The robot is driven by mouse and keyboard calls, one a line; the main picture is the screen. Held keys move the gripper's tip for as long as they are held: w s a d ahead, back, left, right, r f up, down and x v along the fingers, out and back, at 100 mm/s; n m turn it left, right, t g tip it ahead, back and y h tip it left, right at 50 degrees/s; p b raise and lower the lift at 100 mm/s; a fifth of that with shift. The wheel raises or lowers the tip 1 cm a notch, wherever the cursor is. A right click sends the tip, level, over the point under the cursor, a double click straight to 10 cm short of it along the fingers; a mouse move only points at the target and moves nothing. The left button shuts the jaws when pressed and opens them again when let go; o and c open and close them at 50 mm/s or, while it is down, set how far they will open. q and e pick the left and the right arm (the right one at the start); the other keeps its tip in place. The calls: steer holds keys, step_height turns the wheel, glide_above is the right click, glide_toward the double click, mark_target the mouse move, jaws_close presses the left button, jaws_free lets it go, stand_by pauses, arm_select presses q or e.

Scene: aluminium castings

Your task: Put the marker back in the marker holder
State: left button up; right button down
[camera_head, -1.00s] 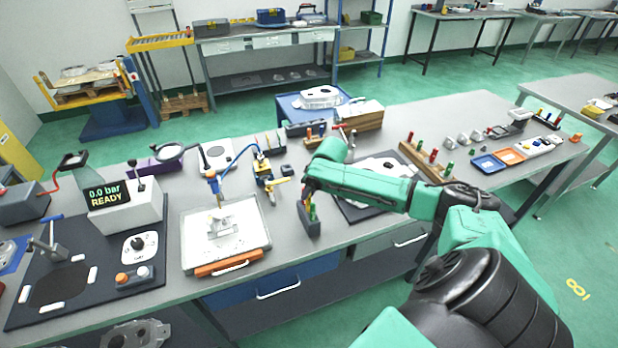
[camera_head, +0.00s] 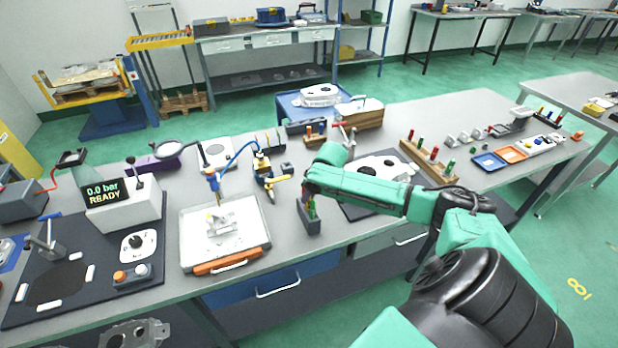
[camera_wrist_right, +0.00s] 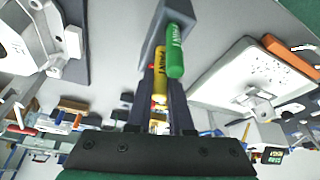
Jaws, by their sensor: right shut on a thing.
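The marker holder (camera_head: 309,226) is a small dark grey block near the front edge of the bench. A green marker (camera_wrist_right: 174,52) stands in it, labelled PAINT. My right gripper (camera_head: 309,192) is directly above the holder and points down. In the right wrist view the gripper (camera_wrist_right: 160,98) is shut on a yellow marker (camera_wrist_right: 160,84). That marker lies between the fingers, close beside the green one, with its far end at the holder (camera_wrist_right: 154,34). I cannot tell whether its end is inside a slot. My left gripper is not in view.
A white tray (camera_head: 187,243) with a casting is left of the holder. A dark mat (camera_head: 352,211) with a casting lies to its right, under my right arm. A yellow and blue tool (camera_head: 270,180) stands behind. Bare grey bench lies around the holder.

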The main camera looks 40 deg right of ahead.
steer(key=shift+f, duration=0.3)
steer(key=c, duration=0.7)
jaws_free()
steer(key=shift+r, duration=0.1)
steer(key=shift+c, duration=0.2)
steer(key=b+v, duration=0.1)
steer(key=v, duration=1.3)
steer(key=shift+s+r, duration=0.2)
